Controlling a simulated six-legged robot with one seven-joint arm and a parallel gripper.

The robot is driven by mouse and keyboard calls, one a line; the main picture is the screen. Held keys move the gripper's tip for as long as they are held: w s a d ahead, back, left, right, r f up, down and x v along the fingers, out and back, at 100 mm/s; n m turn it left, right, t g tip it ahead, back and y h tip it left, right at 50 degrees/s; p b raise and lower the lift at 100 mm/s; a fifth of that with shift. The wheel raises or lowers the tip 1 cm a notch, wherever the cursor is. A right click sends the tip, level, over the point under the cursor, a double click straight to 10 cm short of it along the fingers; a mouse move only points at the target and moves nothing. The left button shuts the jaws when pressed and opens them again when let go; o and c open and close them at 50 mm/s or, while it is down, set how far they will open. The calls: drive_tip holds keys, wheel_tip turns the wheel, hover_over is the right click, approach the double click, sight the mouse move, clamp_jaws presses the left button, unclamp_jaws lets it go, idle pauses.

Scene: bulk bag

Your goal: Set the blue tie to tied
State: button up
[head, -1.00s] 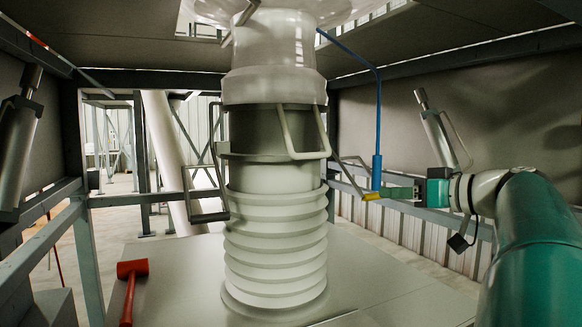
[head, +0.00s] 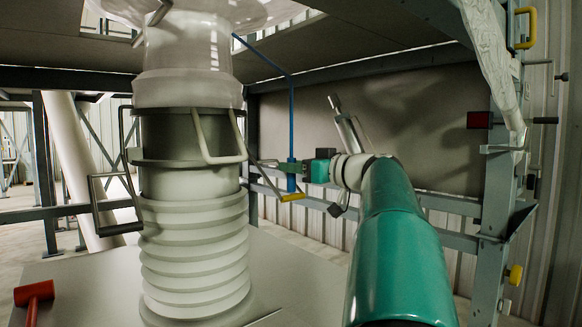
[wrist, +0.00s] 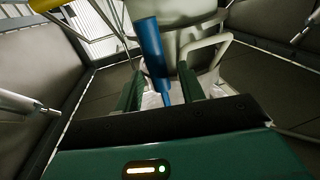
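The blue tie (head: 291,120) is a blue rod. It slopes down from above the bag's pale neck, then hangs upright beside it, with a thicker blue lower part. My gripper (head: 285,168) is at this thicker lower part, right of the white ribbed spout (head: 195,240). In the wrist view the blue tie (wrist: 151,45) runs between the two green fingers of my gripper (wrist: 158,85). The fingers stand apart, with gaps visible beside the rod, so the gripper looks open around it. Exact contact is hard to see.
Grey wire handles (head: 215,140) stick out from the clamp around the spout. A yellow piece (head: 292,197) sits just below the blue tie. A red mallet (head: 34,293) lies on the grey platform at left. A steel frame post (head: 497,200) stands at right.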

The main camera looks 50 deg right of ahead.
drive_tip(key=shift+w+a, duration=0.1)
drive_tip(key=shift+w, duration=0.8)
clamp_jaws()
wheel_tip(320, 180, up, 10)
drive_tip(key=shift+f, duration=0.25)
drive_tip(key=shift+s+r, duration=0.1)
drive_tip(key=shift+r, duration=0.5)
unclamp_jaws()
drive_tip(key=shift+f, duration=0.1)
